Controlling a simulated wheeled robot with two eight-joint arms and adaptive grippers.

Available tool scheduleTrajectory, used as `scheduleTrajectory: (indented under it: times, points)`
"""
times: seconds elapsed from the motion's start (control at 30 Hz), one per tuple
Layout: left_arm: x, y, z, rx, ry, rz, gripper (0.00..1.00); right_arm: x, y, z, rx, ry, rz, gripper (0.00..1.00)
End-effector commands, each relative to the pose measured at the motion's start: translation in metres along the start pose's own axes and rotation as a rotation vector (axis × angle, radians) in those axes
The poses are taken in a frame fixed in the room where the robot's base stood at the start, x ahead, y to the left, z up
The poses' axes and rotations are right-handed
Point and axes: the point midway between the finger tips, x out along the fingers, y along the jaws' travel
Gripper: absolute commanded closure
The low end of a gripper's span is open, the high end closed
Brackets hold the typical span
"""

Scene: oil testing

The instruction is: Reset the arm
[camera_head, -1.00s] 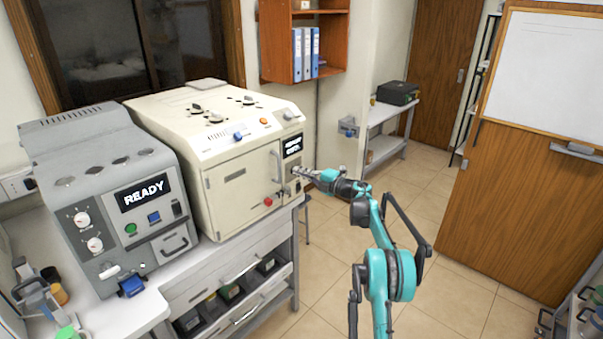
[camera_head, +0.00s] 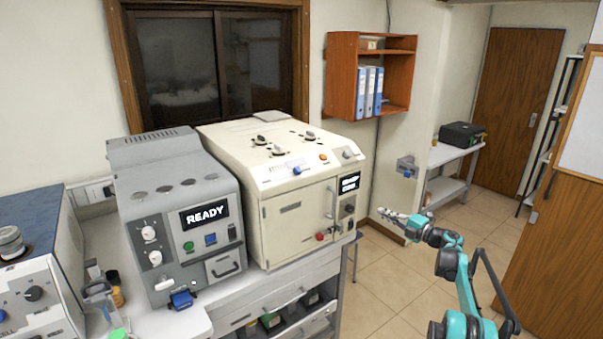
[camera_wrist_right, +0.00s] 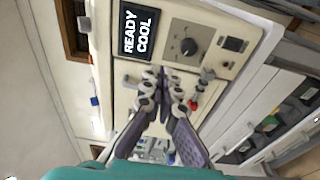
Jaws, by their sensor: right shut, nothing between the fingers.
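My right arm comes in from the lower right in the head view. Its gripper (camera_head: 385,213) is shut and empty, held in the air to the right of the cream machine's front. In the right wrist view my right gripper (camera_wrist_right: 164,75) has its fingers together, with nothing between them, facing the cream machine. The cream machine (camera_head: 292,213) stands on the bench with its door closed. Its display (camera_wrist_right: 140,32) reads "READY COOL". My left arm and gripper are not in view.
A grey machine (camera_head: 205,268) showing "READY" stands left of the cream one. Another machine (camera_head: 38,290) is at the far left. The bench (camera_head: 265,297) has open shelves below. A wall shelf (camera_head: 342,75) holds blue binders. The tiled floor (camera_head: 385,285) between bench and wooden panel is clear.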

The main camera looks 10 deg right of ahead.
Motion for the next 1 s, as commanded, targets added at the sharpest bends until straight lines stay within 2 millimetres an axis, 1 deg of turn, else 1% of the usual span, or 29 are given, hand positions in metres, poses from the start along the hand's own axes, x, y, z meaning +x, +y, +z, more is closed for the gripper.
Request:
scheduleTrajectory:
  times: [0.07, 0.17, 0.2, 0.23, 0.27, 0.3, 0.33, 0.4, 0.47, 0.5, 0.57, 0.6, 0.67, 0.77, 0.8, 0.87, 0.9, 0.97, 1.0]
  points:
    - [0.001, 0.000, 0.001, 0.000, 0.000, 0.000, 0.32, 0.006, 0.015, -0.002, 0.009, -0.018, 0.020, 1.00]
    - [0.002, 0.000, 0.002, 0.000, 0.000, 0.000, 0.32, 0.018, 0.056, -0.007, 0.041, -0.078, 0.078, 1.00]
    - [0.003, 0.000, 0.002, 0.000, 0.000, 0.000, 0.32, 0.023, 0.077, -0.009, 0.062, -0.114, 0.109, 1.00]
    - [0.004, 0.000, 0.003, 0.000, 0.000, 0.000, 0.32, 0.027, 0.095, -0.013, 0.082, -0.144, 0.135, 1.00]
    - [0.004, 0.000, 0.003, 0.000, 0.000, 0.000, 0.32, 0.029, 0.112, -0.015, 0.105, -0.178, 0.161, 1.00]
    - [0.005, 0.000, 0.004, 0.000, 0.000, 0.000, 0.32, 0.032, 0.135, -0.021, 0.139, -0.222, 0.195, 1.00]
    - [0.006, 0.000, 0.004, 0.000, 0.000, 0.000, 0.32, 0.032, 0.151, -0.025, 0.167, -0.256, 0.219, 1.00]
    - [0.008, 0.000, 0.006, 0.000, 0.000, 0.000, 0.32, 0.030, 0.183, -0.037, 0.238, -0.335, 0.270, 1.00]
    - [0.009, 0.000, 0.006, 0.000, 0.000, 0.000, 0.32, 0.024, 0.204, -0.049, 0.306, -0.401, 0.307, 1.00]
    - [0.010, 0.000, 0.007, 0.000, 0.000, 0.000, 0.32, 0.020, 0.216, -0.058, 0.354, -0.443, 0.327, 1.00]
    - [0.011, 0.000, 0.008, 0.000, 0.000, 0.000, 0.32, 0.010, 0.228, -0.074, 0.430, -0.507, 0.351, 1.00]
    - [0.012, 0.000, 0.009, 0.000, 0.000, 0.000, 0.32, 0.002, 0.234, -0.085, 0.484, -0.549, 0.363, 1.00]
    - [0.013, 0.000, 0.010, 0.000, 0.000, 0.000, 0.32, -0.011, 0.236, -0.104, 0.567, -0.610, 0.373, 1.00]
    - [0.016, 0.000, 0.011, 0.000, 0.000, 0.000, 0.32, -0.037, 0.229, -0.140, 0.714, -0.708, 0.371, 1.00]
    - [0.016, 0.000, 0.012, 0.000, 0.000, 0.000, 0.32, -0.049, 0.222, -0.156, 0.773, -0.747, 0.362, 1.00]
    - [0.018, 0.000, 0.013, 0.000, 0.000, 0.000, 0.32, -0.067, 0.206, -0.182, 0.866, -0.801, 0.342, 1.00]
    - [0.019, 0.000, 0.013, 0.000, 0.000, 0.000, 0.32, -0.080, 0.194, -0.201, 0.928, -0.836, 0.323, 1.00]
    - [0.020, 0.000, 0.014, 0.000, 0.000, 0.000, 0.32, -0.100, 0.171, -0.231, 1.021, -0.887, 0.287, 1.00]
    - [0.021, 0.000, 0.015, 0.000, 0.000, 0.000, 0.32, -0.113, 0.153, -0.252, 1.085, -0.919, 0.257, 1.00]
